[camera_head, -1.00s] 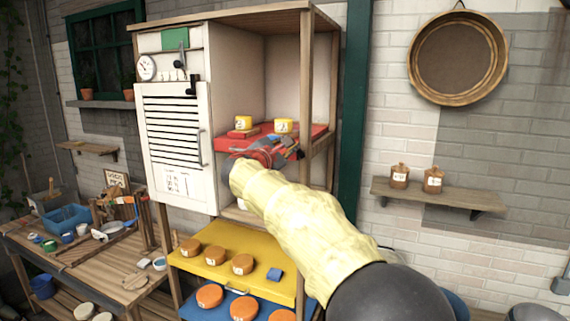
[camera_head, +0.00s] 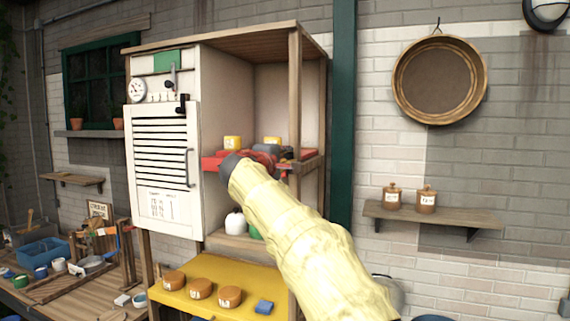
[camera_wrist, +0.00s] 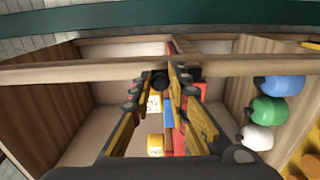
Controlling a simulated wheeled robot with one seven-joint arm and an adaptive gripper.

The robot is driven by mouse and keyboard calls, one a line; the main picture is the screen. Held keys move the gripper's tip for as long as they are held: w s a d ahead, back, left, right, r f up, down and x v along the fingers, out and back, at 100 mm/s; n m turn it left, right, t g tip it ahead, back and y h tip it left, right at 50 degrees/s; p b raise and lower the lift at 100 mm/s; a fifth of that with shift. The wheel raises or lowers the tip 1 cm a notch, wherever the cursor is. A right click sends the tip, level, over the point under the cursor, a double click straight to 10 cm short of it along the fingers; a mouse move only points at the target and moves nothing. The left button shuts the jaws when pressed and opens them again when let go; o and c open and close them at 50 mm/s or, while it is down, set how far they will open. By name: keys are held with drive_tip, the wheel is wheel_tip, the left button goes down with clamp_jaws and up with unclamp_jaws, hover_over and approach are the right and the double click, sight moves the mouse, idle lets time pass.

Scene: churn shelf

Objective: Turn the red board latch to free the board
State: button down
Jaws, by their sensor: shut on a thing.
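The red board (camera_head: 212,162) lies level in the open shelf bay, with yellow jars (camera_head: 232,143) on it. Parts of the red board (camera_wrist: 197,112) also show beyond my right finger in the wrist view. My gripper (camera_head: 268,153) is at the board's front right, by the wooden front post, and hides part of the board. In the wrist view my gripper (camera_wrist: 160,76) closes its fingertips around a small dark knob (camera_wrist: 160,82) at the post, apparently the latch. The latch's red part and its angle cannot be made out.
A wooden front post (camera_head: 294,85) stands close beside my gripper. A white slatted door (camera_head: 165,150) is left of the bay. Below are white and green round items (camera_head: 235,223) and a yellow board (camera_head: 235,285) with brown jars. A wall shelf (camera_head: 430,215) is at right.

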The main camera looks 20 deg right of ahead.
drive_tip(key=shift+d+f, duration=0.1)
idle(0.4)
drive_tip(key=c, duration=1.7)
unclamp_jaws()
drive_tip(key=v, duration=1.2)
